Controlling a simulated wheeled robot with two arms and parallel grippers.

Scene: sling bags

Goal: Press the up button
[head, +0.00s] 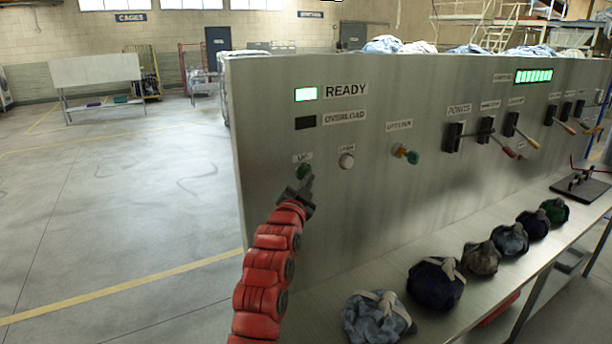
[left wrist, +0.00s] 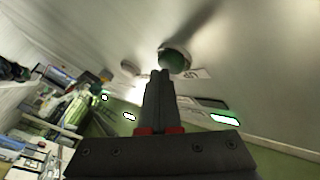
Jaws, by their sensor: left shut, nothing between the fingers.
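The green up button (head: 304,171) sits on the grey metal panel, under a small label reading UP. My left gripper (head: 309,182) is at the panel just below and in front of the button, partly overlapping it. In the left wrist view the shut, empty fingers (left wrist: 160,74) point at the green button (left wrist: 175,60), with their tips at its lower edge. I cannot tell whether the tips touch it. The right gripper is not in view.
Several tied bundles (head: 435,284) lie on the ledge below.

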